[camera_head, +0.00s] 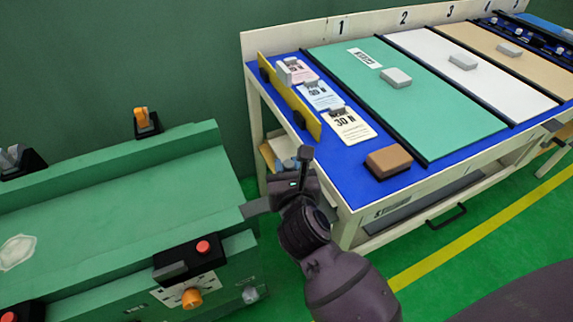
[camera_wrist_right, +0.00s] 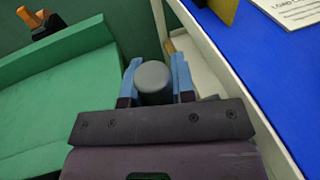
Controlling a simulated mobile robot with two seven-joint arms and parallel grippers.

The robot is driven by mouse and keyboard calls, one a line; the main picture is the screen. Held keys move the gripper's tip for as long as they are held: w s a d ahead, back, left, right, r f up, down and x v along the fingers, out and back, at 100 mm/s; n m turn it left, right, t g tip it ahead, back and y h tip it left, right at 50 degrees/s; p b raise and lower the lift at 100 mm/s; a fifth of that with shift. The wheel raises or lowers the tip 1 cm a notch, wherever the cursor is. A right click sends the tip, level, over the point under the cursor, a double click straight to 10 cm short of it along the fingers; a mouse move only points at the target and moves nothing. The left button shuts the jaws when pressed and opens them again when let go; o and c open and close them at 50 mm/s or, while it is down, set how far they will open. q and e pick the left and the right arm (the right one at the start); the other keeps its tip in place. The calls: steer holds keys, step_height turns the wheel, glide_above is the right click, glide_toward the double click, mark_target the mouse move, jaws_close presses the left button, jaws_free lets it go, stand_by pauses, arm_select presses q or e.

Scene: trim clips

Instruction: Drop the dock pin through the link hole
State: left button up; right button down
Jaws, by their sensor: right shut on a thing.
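My right gripper (camera_head: 304,168) reaches in from the lower right in the head view, in the gap between the green dock and the workbench. It is shut on the dock pin (camera_head: 306,152), a dark grey piece that sticks up above the jaws. In the right wrist view the pin's rounded grey top (camera_wrist_right: 154,76) sits between the blue fingers of the right gripper (camera_wrist_right: 156,92). A grey link plate (camera_head: 256,207) juts from the dock's right end towards the gripper. I cannot see its hole. The pin's lower end is hidden. My left gripper is not in view.
The green dock (camera_head: 120,190) carries an orange lever (camera_head: 144,119) and a black control box with a red button (camera_head: 203,247). The workbench (camera_head: 340,186) on the right holds coloured panels, cards and a brown block (camera_head: 388,162). The gap between them is narrow.

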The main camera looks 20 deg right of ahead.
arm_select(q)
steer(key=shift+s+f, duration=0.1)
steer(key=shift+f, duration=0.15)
arm_select(e)
steer(key=shift+f, duration=0.35)
arm_select(q)
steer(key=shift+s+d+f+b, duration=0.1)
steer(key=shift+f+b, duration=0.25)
steer(key=shift+b, duration=0.45)
arm_select(e)
steer(key=shift+f, duration=1.45)
steer(key=c, duration=0.9)
jaws_free()
steer(key=shift+o, duration=0.2)
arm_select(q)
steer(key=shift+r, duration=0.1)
arm_select(e)
steer(key=p+v, duration=0.1)
steer(key=v, duration=0.8)
steer(key=shift+s+r, duration=0.1)
steer(key=shift+s, duration=0.1)
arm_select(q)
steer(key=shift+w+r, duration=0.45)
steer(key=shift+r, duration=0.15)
arm_select(e)
steer(key=shift+v, duration=0.75)
